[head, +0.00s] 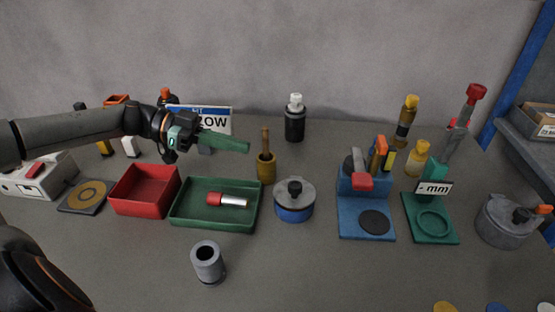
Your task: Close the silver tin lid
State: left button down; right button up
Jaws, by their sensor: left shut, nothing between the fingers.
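A round grey, silver-looking tin (503,224) stands at the right edge of the table. A dark knob and an orange-tipped part show at its right side, and I cannot tell how its lid sits. A blue round tin (294,213) with a silver-grey lid (308,191) and black knob stands near the middle; that lid appears to rest on top. My left gripper (245,147) has green fingers, shut and empty. It is raised at the back left, above and behind the green tray, far from the grey tin. My right gripper is not in view.
A red bin (146,210) and a green tray (213,225) with a red-handled tool (227,200) lie left. A wooden pestle stands in a brass mortar (266,168). A blue stand (366,225) and green gauge stand (432,236) flank the grey tin's left. A grey cylinder (208,262) stands in front.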

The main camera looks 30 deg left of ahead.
pick_arm(q)
send_over(282, 193)
jog(key=shift+w+d+f+p, duration=0.1)
jog(key=shift+f+p, duration=0.1)
jog(key=shift+f, duration=0.35)
jog(key=shift+w+d+f+p, duration=0.1)
jog(key=shift+f+p, duration=0.1)
jog(key=shift+f, duration=0.3)
jog(key=f, duration=0.3)
jog(key=shift+s+a+f+b, duration=0.1)
jog(key=shift+s+a+b, duration=0.1)
jog(key=shift+b, duration=0.1)
jog(key=shift+f, duration=0.55)
